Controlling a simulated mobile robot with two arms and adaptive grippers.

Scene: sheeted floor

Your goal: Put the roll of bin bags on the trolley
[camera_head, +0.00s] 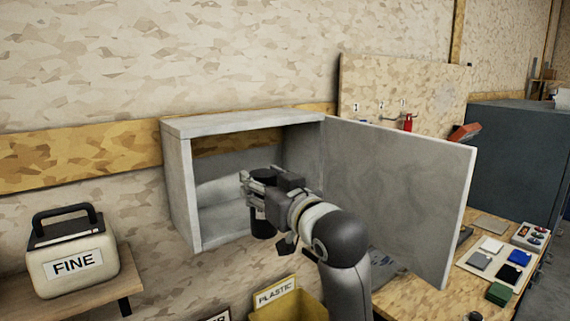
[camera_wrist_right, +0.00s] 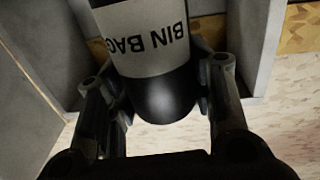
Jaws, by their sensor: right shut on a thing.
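The roll of bin bags is a black cylinder with a white label, and it shows large in the right wrist view (camera_wrist_right: 160,95) between the two fingers. In the head view the black roll (camera_head: 263,217) stands out at the mouth of the open wall cabinet. My right gripper (camera_head: 258,188) is shut on the roll; its fingers also show in the right wrist view (camera_wrist_right: 160,105). The label reads "BIN BAG", upside down in the wrist view. The trolley is not recognisable in either view. My left gripper is not in view.
The grey wall cabinet (camera_head: 178,190) has its door (camera_head: 400,195) swung open to the right, beside my right arm. A "FINE" case (camera_head: 72,262) sits on a shelf at left. A yellow "PLASTIC" bin (camera_head: 290,305) is below. A workbench (camera_head: 430,300) with small items is at right.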

